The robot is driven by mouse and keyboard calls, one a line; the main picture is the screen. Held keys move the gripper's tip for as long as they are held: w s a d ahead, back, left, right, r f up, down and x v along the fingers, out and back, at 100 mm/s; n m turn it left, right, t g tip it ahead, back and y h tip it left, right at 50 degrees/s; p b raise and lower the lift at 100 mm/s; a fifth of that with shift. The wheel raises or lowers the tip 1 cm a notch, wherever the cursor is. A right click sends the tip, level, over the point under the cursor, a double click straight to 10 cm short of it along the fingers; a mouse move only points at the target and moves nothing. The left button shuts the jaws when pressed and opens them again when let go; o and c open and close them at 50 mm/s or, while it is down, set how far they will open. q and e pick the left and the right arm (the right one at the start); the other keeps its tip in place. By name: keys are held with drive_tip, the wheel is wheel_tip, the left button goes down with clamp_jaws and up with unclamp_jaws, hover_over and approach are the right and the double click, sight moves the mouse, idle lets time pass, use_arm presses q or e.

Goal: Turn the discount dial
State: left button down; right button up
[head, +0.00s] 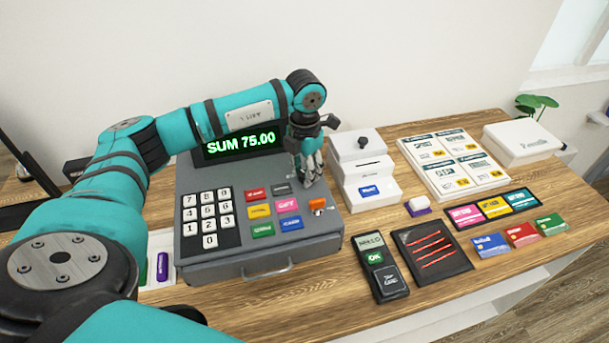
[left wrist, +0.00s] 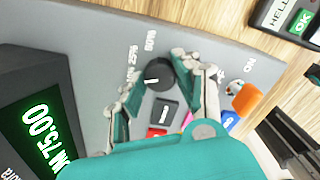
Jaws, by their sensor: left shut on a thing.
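The discount dial (left wrist: 160,74) is a round black knob with a white mark, on the grey top of the cash register (head: 262,252). Percent labels are printed around it in the left wrist view, and the one near the left finger looks like 25%. My left gripper (head: 308,172) reaches down onto the register's upper right part. In the left wrist view its two fingers (left wrist: 160,88) stand on either side of the dial and are shut on it. In the head view the gripper hides the dial. My right gripper is in neither view.
The display (head: 240,142) reads SUM 75.00. An orange switch (head: 317,204) sits close to the gripper. Coloured keys and a number pad (head: 208,218) lie left of it. A white slotted box (head: 362,170) stands right, and a card terminal (head: 381,268) lies in front.

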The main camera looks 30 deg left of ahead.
use_arm(q)
drive_tip(key=shift+r+m, duration=0.1)
drive_tip(key=shift+m, duration=0.2)
drive_tip(key=c, duration=0.9)
unclamp_jaws()
drive_tip(key=shift+c, duration=0.2)
wheel_tip(320, 180, up, 12)
